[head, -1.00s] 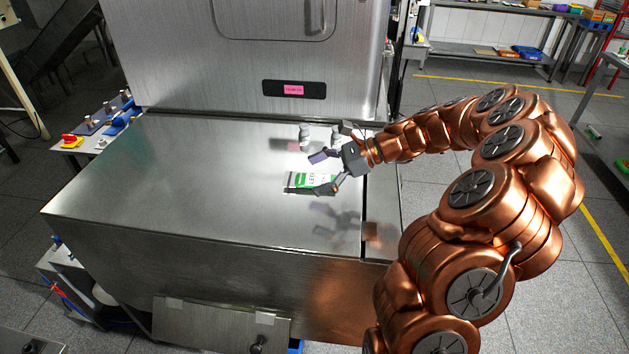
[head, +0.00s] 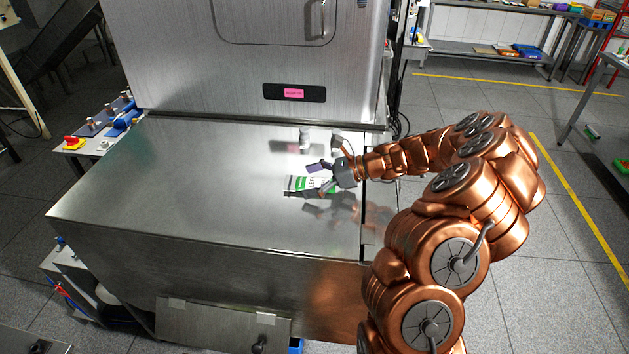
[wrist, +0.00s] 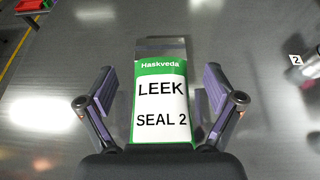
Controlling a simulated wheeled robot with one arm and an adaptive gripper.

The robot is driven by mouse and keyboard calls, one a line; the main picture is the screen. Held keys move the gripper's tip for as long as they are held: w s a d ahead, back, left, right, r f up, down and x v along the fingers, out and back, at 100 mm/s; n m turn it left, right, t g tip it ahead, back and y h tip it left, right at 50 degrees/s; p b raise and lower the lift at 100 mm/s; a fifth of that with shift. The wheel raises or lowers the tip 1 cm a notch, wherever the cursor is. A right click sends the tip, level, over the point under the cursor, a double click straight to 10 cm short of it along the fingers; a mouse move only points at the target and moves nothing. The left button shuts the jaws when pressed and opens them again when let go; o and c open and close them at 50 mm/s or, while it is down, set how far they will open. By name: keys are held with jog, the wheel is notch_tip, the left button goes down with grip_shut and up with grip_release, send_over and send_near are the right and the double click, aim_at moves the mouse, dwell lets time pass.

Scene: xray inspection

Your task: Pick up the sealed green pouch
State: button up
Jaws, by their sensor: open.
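The green pouch (head: 297,184) lies flat on the steel table in front of the machine. In the wrist view the pouch (wrist: 161,100) has a white label reading "Haskveda LEEK SEAL 2" and a clear strip at its far end. My gripper (head: 309,180) is low over the pouch, coming from the right. In the wrist view its two purple-padded fingers (wrist: 160,92) stand open, one on each side of the pouch, with a gap to it on both sides. The pouch's near end is hidden behind the gripper body.
The steel table (head: 180,200) is mostly bare. Grey cylindrical items (head: 305,139) stand on it behind the gripper. The machine's front (head: 240,65) rises at the back of the table. A red and yellow button (head: 73,142) sits on a side bench at left.

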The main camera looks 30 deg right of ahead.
jog(key=shift+w+a+f, duration=0.15)
jog(key=shift+w+a, duration=0.05)
jog(key=shift+a, duration=0.15)
jog(key=c, duration=1.2)
jog(key=shift+c, duration=0.2)
